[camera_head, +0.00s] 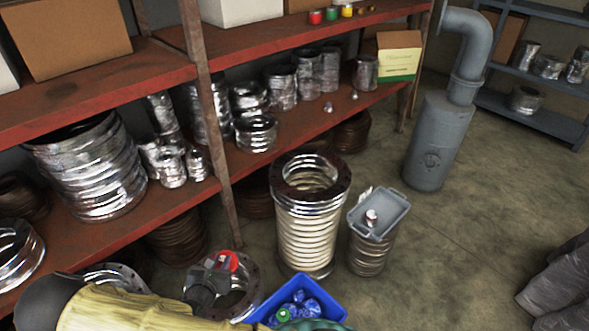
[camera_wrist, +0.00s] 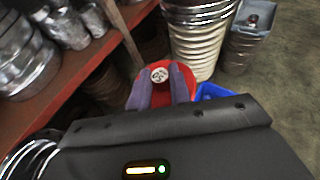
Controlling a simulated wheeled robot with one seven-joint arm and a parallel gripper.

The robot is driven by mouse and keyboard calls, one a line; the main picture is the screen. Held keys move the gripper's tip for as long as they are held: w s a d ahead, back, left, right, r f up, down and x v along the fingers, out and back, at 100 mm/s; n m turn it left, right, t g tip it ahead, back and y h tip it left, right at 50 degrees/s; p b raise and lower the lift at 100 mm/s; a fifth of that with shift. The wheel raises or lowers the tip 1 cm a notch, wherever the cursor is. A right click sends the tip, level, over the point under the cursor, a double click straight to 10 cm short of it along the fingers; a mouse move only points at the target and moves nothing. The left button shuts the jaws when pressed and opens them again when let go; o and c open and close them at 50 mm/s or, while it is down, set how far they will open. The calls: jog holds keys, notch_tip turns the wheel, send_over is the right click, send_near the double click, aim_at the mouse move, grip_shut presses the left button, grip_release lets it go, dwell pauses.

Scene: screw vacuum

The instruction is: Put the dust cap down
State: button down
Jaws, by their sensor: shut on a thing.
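My gripper (camera_head: 216,271) is shut on a red dust cap (camera_head: 233,260) and holds it up, in front of the shelves. In the wrist view the red cap (camera_wrist: 153,72), with a pale round centre, shows between and around the two grey fingers (camera_wrist: 161,90). A blue bin (camera_head: 262,307) with blue pieces and a green round thing (camera_head: 283,315) stands on the floor to the right of my gripper. A grey tray (camera_head: 357,218) tops a ribbed metal stack and carries a small red-and-silver part (camera_head: 371,216).
A tall ribbed cylinder with a dark flange (camera_head: 308,232) stands beside the tray stack. Red shelves (camera_head: 140,65) with metal bellows run along the left. A grey pipe unit (camera_head: 436,140) stands at the back right.

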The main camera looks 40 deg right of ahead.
jog(key=shift+w+d+f+n+t+y, duration=0.5)
jog(key=shift+w+n+t+y, duration=0.1)
jog(key=shift+n+y, duration=0.25)
notch_tip(320, 180, down, 9)
jog(key=s+a+n+t+y, duration=0.2)
jog(key=n+t+y, duration=0.1)
jog(key=n+y, duration=0.4)
jog(key=shift+f+n+y, duration=0.2)
jog(key=shift+n+y, duration=0.15)
jog(key=shift+y, duration=0.3)
